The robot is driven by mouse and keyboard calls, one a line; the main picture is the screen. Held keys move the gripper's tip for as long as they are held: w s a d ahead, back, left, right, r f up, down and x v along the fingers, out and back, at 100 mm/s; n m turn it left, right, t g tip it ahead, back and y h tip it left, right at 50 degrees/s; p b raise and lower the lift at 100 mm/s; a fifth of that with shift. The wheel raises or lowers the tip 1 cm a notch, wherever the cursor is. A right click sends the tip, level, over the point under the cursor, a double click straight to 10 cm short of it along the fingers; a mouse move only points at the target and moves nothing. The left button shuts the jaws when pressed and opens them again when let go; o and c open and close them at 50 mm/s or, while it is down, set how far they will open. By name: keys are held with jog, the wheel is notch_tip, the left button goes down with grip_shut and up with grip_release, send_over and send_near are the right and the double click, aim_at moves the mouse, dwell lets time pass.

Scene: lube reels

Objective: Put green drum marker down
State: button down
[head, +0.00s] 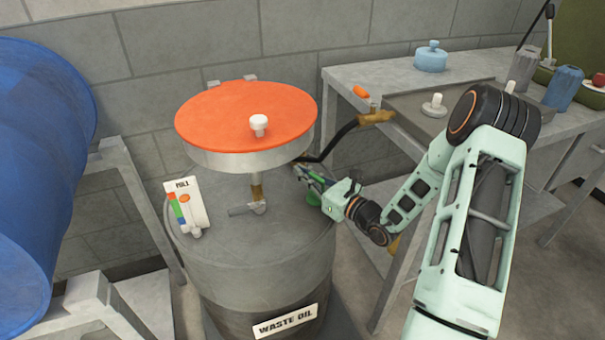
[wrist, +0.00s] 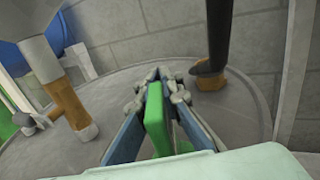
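The green drum marker (wrist: 156,122) is between the two blue finger pads of my gripper (wrist: 160,85) in the wrist view, and the gripper appears shut on it. In the head view my gripper (head: 303,173) is over the right side of the grey drum top, and a bit of the green marker (head: 313,197) shows under it. The grey drum (head: 262,262) has a WASTE OIL label. Whether the marker touches the drum top cannot be told.
An orange-topped pan (head: 235,112) stands on a brass-fitted pipe above the drum's middle. A FULL sign (head: 186,205) stands at the drum's left. A black hose with a tan nozzle (head: 375,117) rises behind my gripper. A workbench (head: 350,80) is at right, a blue barrel (head: 40,150) at left.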

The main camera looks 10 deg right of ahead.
aim_at(324, 187)
jog(key=shift+f, duration=0.15)
jog(key=c, duration=2.6)
grip_release()
jog(key=shift+f, duration=0.1)
jog(key=o, duration=0.5)
jog(key=shift+r, duration=0.25)
jog(key=shift+s+d, duration=0.2)
jog(key=shift+s, duration=0.1)
jog(key=p+v, duration=0.1)
jog(key=v, duration=1)
jog(key=shift+s+d, duration=0.1)
jog(key=shift+s, duration=0.05)
